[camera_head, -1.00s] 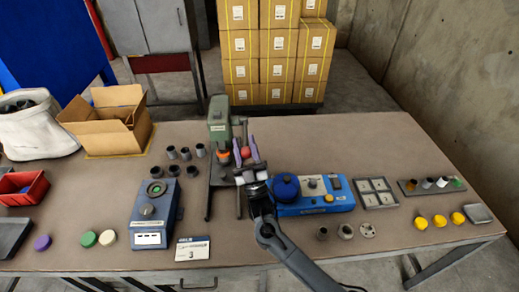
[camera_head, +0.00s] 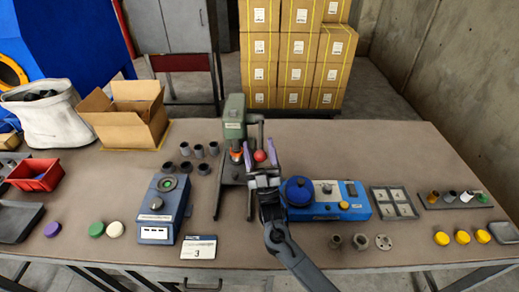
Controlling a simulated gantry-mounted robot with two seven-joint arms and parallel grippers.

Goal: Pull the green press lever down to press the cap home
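The green press (camera_head: 234,115) stands upright near the middle of the table. Its lever is a dark bar (camera_head: 261,132) on the press's right side, hanging down to a red ball knob (camera_head: 260,156). An orange piece (camera_head: 237,155) sits under the press head; whether its cap is seated cannot be told. My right gripper (camera_head: 260,148) reaches in from the front. Its two purple fingers stand apart, one on each side of the red knob, with visible gaps, so it looks open. My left gripper is not in view.
A blue device with a round knob (camera_head: 298,190) stands close to the right of my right gripper. A blue tester (camera_head: 160,208) and several grey cups (camera_head: 199,151) are left of the press. A cardboard box (camera_head: 124,115) is further left. The table behind the blue device is clear.

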